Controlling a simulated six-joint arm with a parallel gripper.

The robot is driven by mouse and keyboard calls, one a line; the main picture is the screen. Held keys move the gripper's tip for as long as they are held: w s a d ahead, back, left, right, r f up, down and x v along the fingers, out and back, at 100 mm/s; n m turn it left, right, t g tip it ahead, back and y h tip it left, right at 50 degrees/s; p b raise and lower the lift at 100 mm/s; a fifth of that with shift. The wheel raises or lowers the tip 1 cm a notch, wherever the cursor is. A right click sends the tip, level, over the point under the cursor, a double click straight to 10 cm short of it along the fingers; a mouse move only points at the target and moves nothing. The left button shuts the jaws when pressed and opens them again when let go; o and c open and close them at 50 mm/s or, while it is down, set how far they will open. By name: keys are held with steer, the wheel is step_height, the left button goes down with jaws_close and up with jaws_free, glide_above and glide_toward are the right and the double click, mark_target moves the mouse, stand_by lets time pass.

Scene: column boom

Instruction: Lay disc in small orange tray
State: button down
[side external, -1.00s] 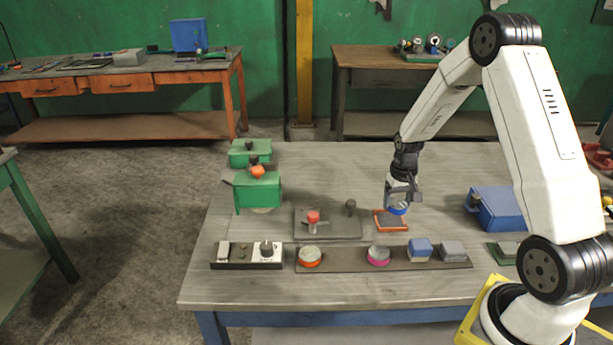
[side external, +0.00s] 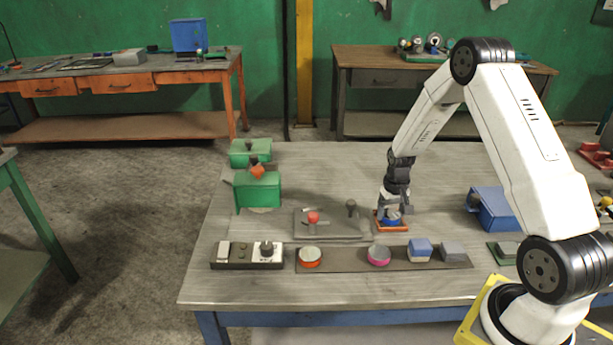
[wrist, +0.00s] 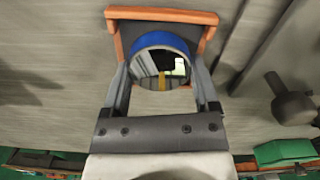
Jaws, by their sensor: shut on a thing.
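The disc (wrist: 160,62) has a blue rim and a shiny, mirror-like face. My gripper (side external: 391,215) is shut on it, with one finger on each side of the disc in the wrist view (wrist: 160,80). The small orange tray (side external: 377,226) lies on the table, and its rim shows around the far side of the disc in the wrist view (wrist: 210,19). The disc is over or inside the tray. I cannot tell whether it touches the tray floor.
A grey plate with a red-knobbed lever (side external: 313,217) stands left of the tray. A dark strip (side external: 338,262) with discs and blocks lies in front. A blue box (side external: 494,209) stands to the right, and green machines (side external: 258,192) stand at the left.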

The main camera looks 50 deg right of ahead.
mark_target(391, 212)
steer(key=shift+f, duration=0.15)
jaws_free()
stand_by(0.4)
step_height(391, 212, up, 12)
stand_by(0.7)
stand_by(0.5)
steer(key=s+a+r+n+t, duration=0.1)
steer(key=s+a+n, duration=0.2)
steer(key=a, duration=0.9)
steer(key=s+a+r+n+t, duration=0.1)
steer(key=s+a, duration=0.5)
steer(key=a, duration=0.6)
steer(key=r+n, duration=0.1)
steer(key=n, duration=0.1)
steer(key=shift+s+a+n+t, duration=0.3)
steer(key=shift+n, duration=0.1)
